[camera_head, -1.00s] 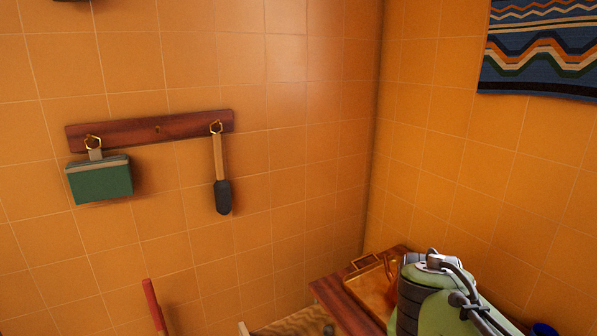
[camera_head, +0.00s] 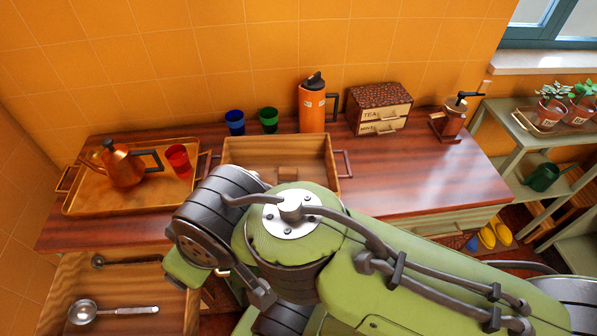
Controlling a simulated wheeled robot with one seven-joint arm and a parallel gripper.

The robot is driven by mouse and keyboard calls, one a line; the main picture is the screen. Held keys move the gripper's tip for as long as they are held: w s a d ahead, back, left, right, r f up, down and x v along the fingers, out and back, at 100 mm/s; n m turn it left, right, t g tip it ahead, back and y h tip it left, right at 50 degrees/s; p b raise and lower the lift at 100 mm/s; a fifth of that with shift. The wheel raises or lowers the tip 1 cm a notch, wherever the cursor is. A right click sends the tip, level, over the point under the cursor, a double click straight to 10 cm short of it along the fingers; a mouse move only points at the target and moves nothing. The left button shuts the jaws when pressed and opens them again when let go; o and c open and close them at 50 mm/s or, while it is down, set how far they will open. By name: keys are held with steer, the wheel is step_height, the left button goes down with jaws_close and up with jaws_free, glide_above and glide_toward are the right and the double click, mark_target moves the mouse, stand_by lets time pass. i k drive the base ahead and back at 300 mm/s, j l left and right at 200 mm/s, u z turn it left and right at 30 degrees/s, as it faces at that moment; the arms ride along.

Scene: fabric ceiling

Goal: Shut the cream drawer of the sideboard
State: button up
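The sideboard (camera_head: 430,180) has a dark red-brown wooden top and stands against the orange tiled wall. At its lower left a drawer (camera_head: 66,275) is pulled out, with its wooden inside showing. A ladle (camera_head: 112,311) and another long utensil (camera_head: 130,261) lie in it. The colour of this drawer's front is out of view. A cream drawer front (camera_head: 455,222) with a handle shows under the right part of the top and looks shut. My green and grey arm crosses the middle and covers part of the sideboard's front. My gripper is not in view.
On the top stand a tray (camera_head: 75,210) with a copper kettle (camera_head: 122,165) and red cup (camera_head: 179,160), a wooden tray (camera_head: 232,150), blue (camera_head: 235,122) and green cups (camera_head: 269,119), an orange flask (camera_head: 312,106), a tea box (camera_head: 378,107) and a grinder (camera_head: 452,119). Green shelves (camera_head: 520,135) stand right.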

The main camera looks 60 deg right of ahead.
mark_target(111, 287)
steer(key=z, duration=1.25)
steer(key=k+u, duration=0.1)
steer(key=u, duration=0.85)
steer(key=k+j+u, duration=0.1)
steer(key=u, duration=0.35)
steer(key=j+u, duration=0.15)
steer(key=u, duration=0.35)
steer(key=j+u, duration=0.1)
steer(key=u, duration=0.4)
steer(key=j+u, duration=0.1)
steer(key=u, duration=0.4)
steer(key=j+u, duration=0.1)
steer(key=u, duration=0.9)
